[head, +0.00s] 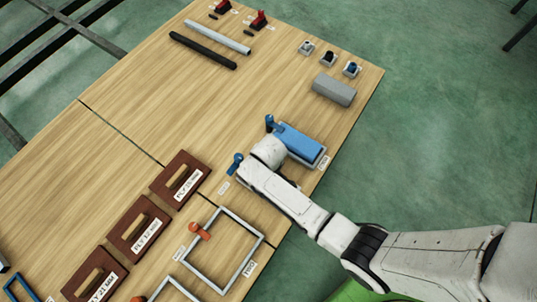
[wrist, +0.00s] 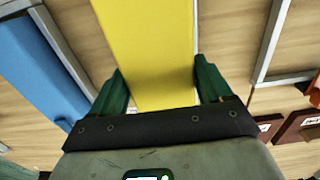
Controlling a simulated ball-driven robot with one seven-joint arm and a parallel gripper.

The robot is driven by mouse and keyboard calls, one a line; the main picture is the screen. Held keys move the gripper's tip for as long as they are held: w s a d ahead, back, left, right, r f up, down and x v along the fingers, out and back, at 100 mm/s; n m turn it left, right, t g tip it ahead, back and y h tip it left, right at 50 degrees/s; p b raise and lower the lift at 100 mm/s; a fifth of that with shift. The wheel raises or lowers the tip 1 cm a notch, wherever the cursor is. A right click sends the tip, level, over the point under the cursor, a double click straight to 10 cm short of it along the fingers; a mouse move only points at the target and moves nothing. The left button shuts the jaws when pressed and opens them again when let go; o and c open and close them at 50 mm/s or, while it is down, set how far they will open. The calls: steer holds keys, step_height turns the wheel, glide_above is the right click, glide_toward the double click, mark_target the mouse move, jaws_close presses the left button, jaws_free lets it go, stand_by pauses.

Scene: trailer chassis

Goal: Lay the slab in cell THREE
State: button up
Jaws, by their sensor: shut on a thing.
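A yellow slab (wrist: 147,45) shows in the wrist view between the two green fingers of my gripper (wrist: 160,70), which is shut on it. The slab's far end runs out of that view. In the head view my wrist hides the gripper and the slab. A blue slab (head: 300,141) lies in a grey frame just beyond my wrist; it also shows in the wrist view (wrist: 38,65). An empty grey square frame (head: 262,238) lies nearer, below my arm. The frame labels are too small to read surely, so I cannot tell which is cell THREE.
Blue pegs (head: 236,163) and an orange peg (head: 200,231) stand beside the frames. Brown boards with wooden handles (head: 181,180) line the left side. A grey block (head: 334,90) and two rods (head: 203,50) lie farther back. Bare wood lies between.

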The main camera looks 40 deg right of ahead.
steer(key=shift+w+f+b, duration=0.15)
steer(key=shift+f+b, duration=0.25)
steer(key=shift+f, duration=1.25)
steer(key=shift+f, duration=0.1)
steer(key=o, duration=1)
step_height(320, 180, up, 12)
steer(key=p, duration=0.3)
steer(key=s+d+r+m, duration=0.2)
steer(key=s+d+r, duration=0.2)
steer(key=s+r, duration=0.2)
steer(key=s+d+r+m+t, duration=0.1)
steer(key=s+d+r+m, duration=0.1)
steer(key=s+r, duration=0.5)
steer(key=s+d, duration=0.1)
steer(key=s, duration=0.2)
steer(key=shift+s+d, duration=0.25)
steer(key=shift+d, duration=0.15)
